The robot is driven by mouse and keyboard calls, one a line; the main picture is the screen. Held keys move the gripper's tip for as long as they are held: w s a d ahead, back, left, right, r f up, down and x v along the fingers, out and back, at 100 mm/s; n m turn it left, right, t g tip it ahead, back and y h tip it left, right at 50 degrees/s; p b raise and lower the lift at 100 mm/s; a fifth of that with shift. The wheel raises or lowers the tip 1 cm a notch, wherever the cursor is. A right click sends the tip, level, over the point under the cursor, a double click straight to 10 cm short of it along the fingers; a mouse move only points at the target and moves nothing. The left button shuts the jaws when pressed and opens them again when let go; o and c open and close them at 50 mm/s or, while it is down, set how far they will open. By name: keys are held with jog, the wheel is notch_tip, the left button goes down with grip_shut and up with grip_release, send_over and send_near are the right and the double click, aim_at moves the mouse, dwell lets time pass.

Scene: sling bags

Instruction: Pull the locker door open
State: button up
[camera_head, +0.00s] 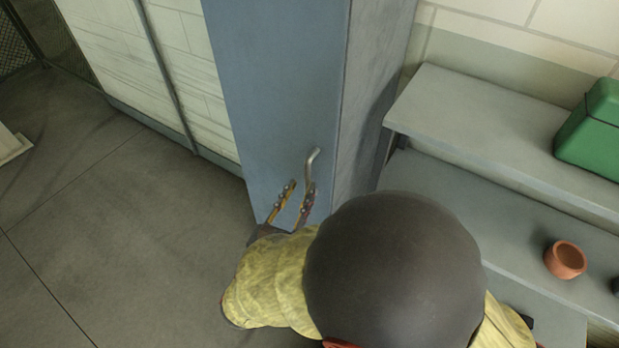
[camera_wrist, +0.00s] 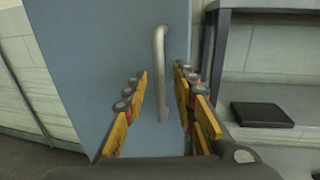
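The locker door (camera_head: 278,90) is a tall blue-grey panel that looks shut in the head view. It also fills the middle of the wrist view (camera_wrist: 95,50). Its handle (camera_head: 311,168) is a grey metal bar near the door's right edge. In the wrist view the handle (camera_wrist: 160,75) stands upright between the lines of my two fingers. My gripper (camera_head: 293,190) is open, with its yellow fingers apart and close to the handle. In the wrist view my gripper (camera_wrist: 160,75) has a finger on each side of the handle's lower part. I cannot tell whether either finger touches it.
Grey shelves (camera_head: 470,110) stand right of the locker, with a green box (camera_head: 592,130) and a terracotta pot (camera_head: 565,260). A dark flat object (camera_wrist: 263,115) lies on a shelf. The floor (camera_head: 110,225) to the left is clear.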

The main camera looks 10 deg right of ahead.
aim_at(306, 179)
jog(key=shift+b+x, duration=0.5)
jog(key=shift+x, duration=2.25)
jog(key=shift+c, duration=1)
grip_shut()
jog(key=shift+a, duration=0.1)
